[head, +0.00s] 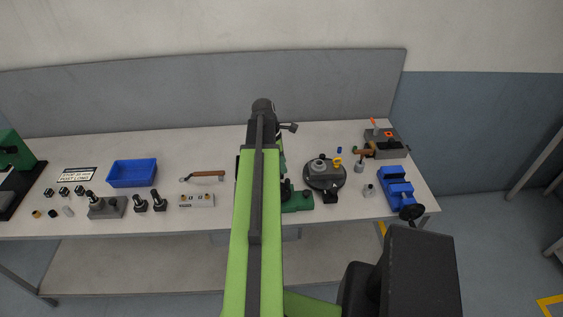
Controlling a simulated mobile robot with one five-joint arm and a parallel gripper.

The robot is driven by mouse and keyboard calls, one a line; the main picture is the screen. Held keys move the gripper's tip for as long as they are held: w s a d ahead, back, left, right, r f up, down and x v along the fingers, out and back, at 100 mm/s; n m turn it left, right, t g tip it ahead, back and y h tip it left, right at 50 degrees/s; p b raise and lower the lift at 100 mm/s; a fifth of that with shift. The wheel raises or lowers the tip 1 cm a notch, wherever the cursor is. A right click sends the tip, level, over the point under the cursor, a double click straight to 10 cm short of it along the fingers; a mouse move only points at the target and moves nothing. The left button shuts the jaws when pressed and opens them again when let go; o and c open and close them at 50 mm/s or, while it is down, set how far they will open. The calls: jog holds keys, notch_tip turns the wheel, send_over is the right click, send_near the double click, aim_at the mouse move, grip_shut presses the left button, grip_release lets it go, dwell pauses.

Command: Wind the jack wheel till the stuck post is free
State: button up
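My arm stretches away from me over the middle of the bench. The fingers of my gripper cannot be made out; the arm hides them. A green machine (298,201) stands on the bench just right of the arm and is partly covered by it; it may be the jack, but no wheel shows clearly on it. A round dark fixture (325,178) stands right of it, with a grey post-like piece (318,164) and a yellow part (338,162) on top. I cannot tell which post is stuck.
On the bench (235,222), a blue bin (132,173), a wooden-handled tool (207,174) and a grey block with black posts (106,207) lie left. A blue vise (396,187) and a grey box with an orange lever (387,148) stand right. A grey panel (180,98) runs behind.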

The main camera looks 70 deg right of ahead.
aim_at(287, 179)
jog(key=b+x, duration=0.9)
jog(key=shift+f, duration=0.4)
jog(key=shift+r, duration=0.3)
jog(key=shift+f, duration=0.4)
grip_shut()
